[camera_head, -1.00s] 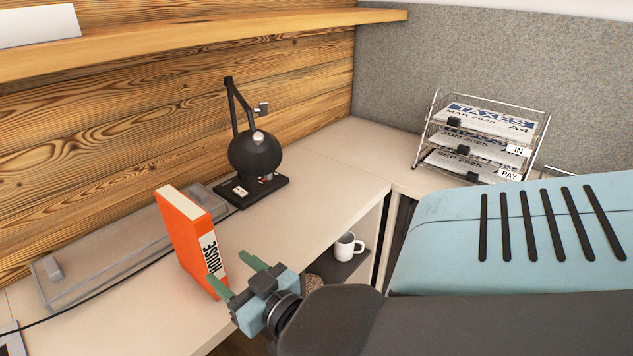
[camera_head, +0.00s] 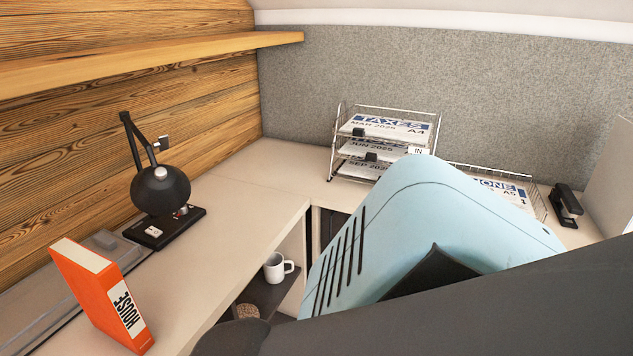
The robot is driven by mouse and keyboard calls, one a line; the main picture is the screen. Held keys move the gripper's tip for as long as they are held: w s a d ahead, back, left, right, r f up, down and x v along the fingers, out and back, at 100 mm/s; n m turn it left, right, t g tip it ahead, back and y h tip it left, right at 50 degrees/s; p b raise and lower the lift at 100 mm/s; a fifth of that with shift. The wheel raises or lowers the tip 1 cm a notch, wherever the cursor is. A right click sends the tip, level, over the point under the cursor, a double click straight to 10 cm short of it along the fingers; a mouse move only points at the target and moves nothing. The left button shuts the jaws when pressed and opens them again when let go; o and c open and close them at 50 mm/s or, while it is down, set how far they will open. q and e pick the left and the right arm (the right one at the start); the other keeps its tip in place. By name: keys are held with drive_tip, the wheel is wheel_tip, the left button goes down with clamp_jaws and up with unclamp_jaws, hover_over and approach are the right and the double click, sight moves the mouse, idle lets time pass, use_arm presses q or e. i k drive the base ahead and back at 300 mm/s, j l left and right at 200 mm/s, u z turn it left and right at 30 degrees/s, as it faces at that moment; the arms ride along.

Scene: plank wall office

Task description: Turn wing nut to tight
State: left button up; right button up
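A black desk lamp (camera_head: 161,190) with a round head and a jointed arm stands on the desk at the left. A small grey piece (camera_head: 164,143) sticks out beside the lamp's arm above the head. I cannot tell whether it is the wing nut; no wing nut shows clearly. Neither of my grippers is in view. My arm, with a dark link and a light blue shell, fills the lower right and hides part of the desk.
An orange book (camera_head: 99,293) stands upright near the desk's (camera_head: 232,219) front left. A white mug (camera_head: 277,267) sits on the shelf below. A wire paper tray (camera_head: 336,143) and a black stapler (camera_head: 566,205) are at the back. A wooden shelf (camera_head: 150,56) runs along the wall.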

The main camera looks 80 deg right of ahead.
sight(164, 144)
drive_tip(key=l+z, duration=0.15)
drive_tip(key=z, duration=1.3)
drive_tip(key=l+u, duration=0.15)
drive_tip(key=l, duration=0.25)
drive_tip(key=k+l+u, duration=0.2)
drive_tip(key=l, duration=0.2)
drive_tip(key=l+u, duration=0.15)
drive_tip(key=l, duration=0.25)
